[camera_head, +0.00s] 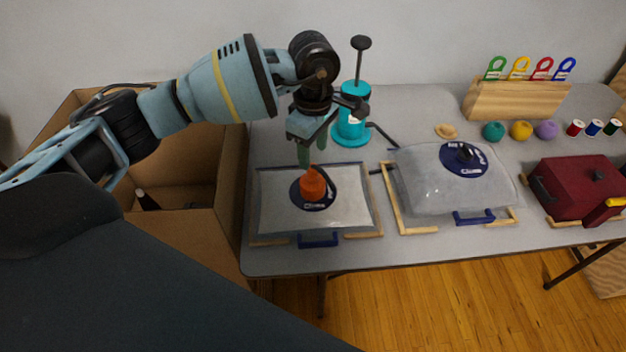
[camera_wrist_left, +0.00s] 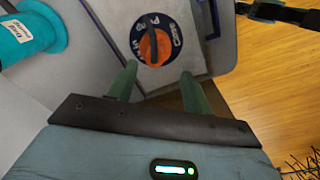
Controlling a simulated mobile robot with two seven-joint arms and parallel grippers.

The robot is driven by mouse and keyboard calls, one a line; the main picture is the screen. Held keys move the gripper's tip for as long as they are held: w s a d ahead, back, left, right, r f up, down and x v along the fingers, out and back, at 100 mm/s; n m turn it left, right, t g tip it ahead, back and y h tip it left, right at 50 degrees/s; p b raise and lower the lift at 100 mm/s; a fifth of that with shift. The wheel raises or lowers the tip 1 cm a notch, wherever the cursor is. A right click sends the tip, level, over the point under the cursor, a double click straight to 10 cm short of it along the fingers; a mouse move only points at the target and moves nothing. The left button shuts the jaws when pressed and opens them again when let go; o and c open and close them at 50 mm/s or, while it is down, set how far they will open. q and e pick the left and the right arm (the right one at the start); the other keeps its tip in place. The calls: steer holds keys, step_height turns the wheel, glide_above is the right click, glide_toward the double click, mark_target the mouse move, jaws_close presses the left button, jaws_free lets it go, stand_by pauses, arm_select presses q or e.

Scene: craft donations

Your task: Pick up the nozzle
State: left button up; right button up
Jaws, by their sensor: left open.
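The orange nozzle (camera_head: 313,184) stands on the round dark blue valve disc of the left clear bag (camera_head: 270,205). In the left wrist view the nozzle (camera_wrist_left: 155,47) shows from above as an orange round piece with a dark bar across its middle. My left gripper (camera_head: 305,160) points down just above the nozzle, its green fingers spread and empty. In the left wrist view the fingertips (camera_wrist_left: 158,72) are apart, with the nozzle a little beyond them. I cannot tell the exact height of the gap. My right gripper is not in view.
A teal pump (camera_head: 350,127) with a dark hose stands behind the gripper. A second, puffed-up bag (camera_head: 430,185) lies to the right, with a dark piece on its valve. A maroon case (camera_head: 570,187) is further right. A cardboard box (camera_head: 228,225) stands left of the table.

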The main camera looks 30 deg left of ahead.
mark_target(313, 167)
arm_select(q)
steer(key=shift+w+a+f, duration=0.1)
steer(key=shift+w+f, duration=0.05)
steer(key=shift+f, duration=1.05)
steer(key=shift+w+a+f, duration=0.1)
steer(key=shift+f, duration=1.05)
steer(key=shift+w+a+f, duration=0.1)
steer(key=shift+w+f, duration=0.05)
steer(key=shift+f, duration=1.05)
jaws_close()
steer(key=shift+r, duration=0.85)
steer(key=shift+s+d+r, duration=0.15)
steer(key=shift+s+r, duration=0.05)
steer(key=shift+r, duration=0.75)
steer(key=s+d, duration=0.3)
steer(key=s, duration=0.4)
steer(key=s+d+r, duration=0.1)
steer(key=s+d, duration=0.2)
steer(key=s, duration=0.4)
steer(key=shift+s+r, duration=0.2)
